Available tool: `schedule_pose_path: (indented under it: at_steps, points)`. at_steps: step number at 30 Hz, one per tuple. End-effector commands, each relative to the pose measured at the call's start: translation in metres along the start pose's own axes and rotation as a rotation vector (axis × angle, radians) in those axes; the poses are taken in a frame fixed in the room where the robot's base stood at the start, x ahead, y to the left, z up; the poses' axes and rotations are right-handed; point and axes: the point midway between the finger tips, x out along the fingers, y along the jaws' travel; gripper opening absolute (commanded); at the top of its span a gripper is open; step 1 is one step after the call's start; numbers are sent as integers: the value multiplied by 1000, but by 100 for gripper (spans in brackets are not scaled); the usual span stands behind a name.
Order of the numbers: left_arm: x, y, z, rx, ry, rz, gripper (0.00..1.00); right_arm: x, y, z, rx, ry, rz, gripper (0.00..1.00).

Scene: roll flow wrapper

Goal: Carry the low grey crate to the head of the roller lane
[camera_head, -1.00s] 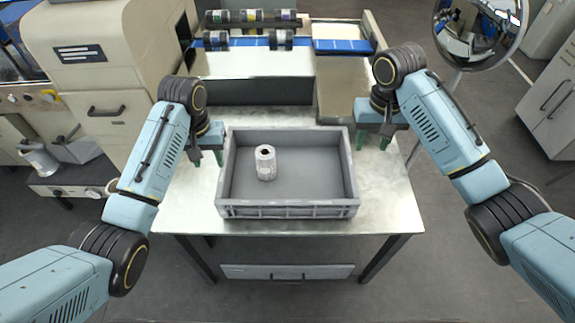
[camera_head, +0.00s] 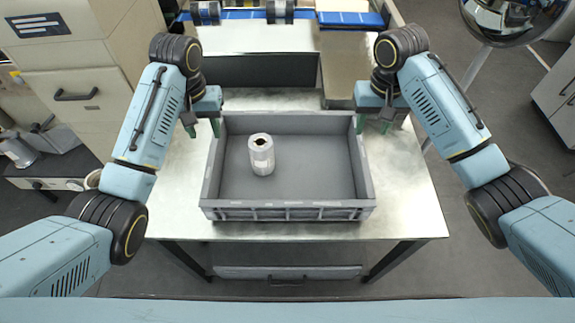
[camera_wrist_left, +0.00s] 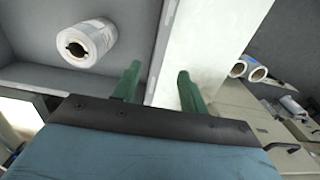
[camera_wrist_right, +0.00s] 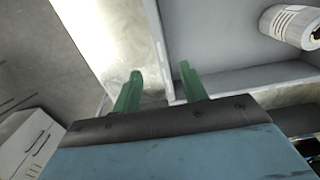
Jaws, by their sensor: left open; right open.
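The low grey crate (camera_head: 315,180) sits on the pale metal table, with one white wrapped roll (camera_head: 261,154) standing inside, left of centre. My left gripper (camera_head: 202,128) is open at the far part of the crate's left wall. In the left wrist view its green fingers (camera_wrist_left: 157,88) lie either side of that wall, one over the inside. My right gripper (camera_head: 373,125) is open at the right wall, and in the right wrist view its fingers (camera_wrist_right: 160,86) likewise lie either side of the wall. I cannot tell whether the fingers touch it. I cannot clearly identify the roller lane.
Behind the table (camera_head: 410,215) stands a machine with a blue strip (camera_head: 350,19) and dark-banded rolls (camera_head: 279,11). A beige cabinet (camera_head: 75,85) is close on the left. A round mirror (camera_head: 512,18) stands at back right. Bare tabletop shows at both sides of the crate.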

Motion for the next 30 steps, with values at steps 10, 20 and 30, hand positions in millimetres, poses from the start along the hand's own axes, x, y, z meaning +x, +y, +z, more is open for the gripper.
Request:
schedule_pose_path:
  at_steps: [10, 20, 30]
  points:
    - [38, 0, 1, 0, -6, -1, 43, 38, 0, 1, 1, -5, 1, 43]
    - [101, 0, 1, -1, -5, -1, 43, 101, 0, 1, 2, -4, 1, 43]
    - [133, 0, 0, 1, -2, 0, 43, 133, 0, 0, 0, -1, 0, 43]
